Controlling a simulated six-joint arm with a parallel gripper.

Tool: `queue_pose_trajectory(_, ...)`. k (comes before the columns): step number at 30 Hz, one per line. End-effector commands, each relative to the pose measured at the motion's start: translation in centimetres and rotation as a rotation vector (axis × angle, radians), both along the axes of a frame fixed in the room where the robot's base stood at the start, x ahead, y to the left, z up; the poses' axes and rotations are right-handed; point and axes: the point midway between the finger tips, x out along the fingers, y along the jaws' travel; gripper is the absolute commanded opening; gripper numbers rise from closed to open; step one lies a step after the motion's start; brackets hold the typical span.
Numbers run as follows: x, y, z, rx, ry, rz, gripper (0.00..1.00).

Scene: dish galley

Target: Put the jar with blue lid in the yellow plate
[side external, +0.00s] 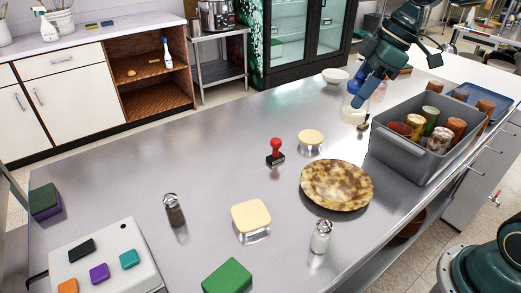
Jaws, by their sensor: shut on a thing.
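The yellow plate (337,204), mottled yellow and brown, lies flat on the steel counter right of centre and looks empty. The jar with the blue lid (353,114) is a pale, clear-sided jar near the far right of the counter, left of the grey bin. My gripper (361,98) comes down from the upper right and is shut on the jar, partly hiding it. I cannot tell whether the jar's base touches the counter.
A red-handled stamp (276,152), a pale yellow round lid (311,137) and a shaker (321,236) sit around the plate.

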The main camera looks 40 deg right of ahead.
Motion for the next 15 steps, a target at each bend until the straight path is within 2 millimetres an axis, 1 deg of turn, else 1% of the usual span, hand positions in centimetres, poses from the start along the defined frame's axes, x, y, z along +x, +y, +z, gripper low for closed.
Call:
queue_pose_trajectory(5,0.0,0.0,-1.1,0.002,0.002,0.000,0.19)
queue_pose_trajectory(8,0.0,0.1,-2.4,0.002,0.003,0.000,0.19)
queue_pose_trajectory(15,0.0,0.1,-6.8,0.002,0.005,0.000,0.19)
